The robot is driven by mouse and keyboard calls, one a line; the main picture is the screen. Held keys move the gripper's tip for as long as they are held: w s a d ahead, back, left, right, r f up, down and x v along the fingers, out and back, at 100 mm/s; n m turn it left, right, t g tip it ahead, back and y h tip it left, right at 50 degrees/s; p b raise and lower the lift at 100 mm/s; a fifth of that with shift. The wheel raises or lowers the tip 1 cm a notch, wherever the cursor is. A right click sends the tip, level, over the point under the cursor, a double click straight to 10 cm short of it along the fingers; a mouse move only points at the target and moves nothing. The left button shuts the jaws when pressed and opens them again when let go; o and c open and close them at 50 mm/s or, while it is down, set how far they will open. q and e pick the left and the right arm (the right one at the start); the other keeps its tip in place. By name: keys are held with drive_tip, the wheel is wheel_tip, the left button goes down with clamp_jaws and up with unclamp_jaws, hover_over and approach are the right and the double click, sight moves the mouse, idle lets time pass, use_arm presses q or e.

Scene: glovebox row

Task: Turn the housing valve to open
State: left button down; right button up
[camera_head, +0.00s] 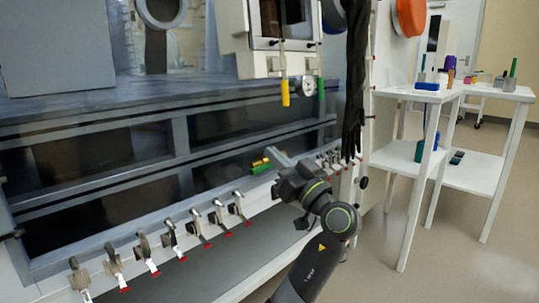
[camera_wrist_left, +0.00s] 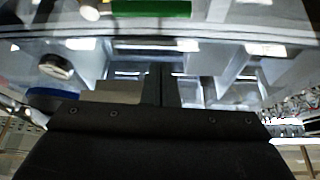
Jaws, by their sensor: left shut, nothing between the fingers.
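My left gripper (camera_head: 277,154) is in front of the glovebox, low down by the clamp rail. Its two dark fingers (camera_wrist_left: 160,84) are together and empty in the left wrist view. A small yellow and green part (camera_head: 261,164) sits just left of the gripper. Above hang a yellow handle (camera_head: 285,93) and a green handle (camera_head: 321,87), apart from the gripper. I cannot tell which of these parts is the housing valve. The left wrist view shows a green bar (camera_wrist_left: 151,8) at the top and a round knob (camera_wrist_left: 57,66) at left. My right gripper is not in view.
A row of metal clamps with red tips (camera_head: 219,216) lines the front edge of the glovebox. A long black glove (camera_head: 355,85) hangs right of the handles. A white shelf unit (camera_head: 402,158) with small items stands at right. The floor in front of it is clear.

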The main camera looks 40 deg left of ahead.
use_arm(q)
drive_tip(key=w+v, duration=0.1)
drive_tip(key=v, duration=0.6)
drive_tip(key=shift+s+d+f+p, duration=0.25)
drive_tip(key=shift+s+f+p, duration=0.05)
drive_tip(key=shift+f+p, duration=0.05)
drive_tip(key=shift+w, duration=0.1)
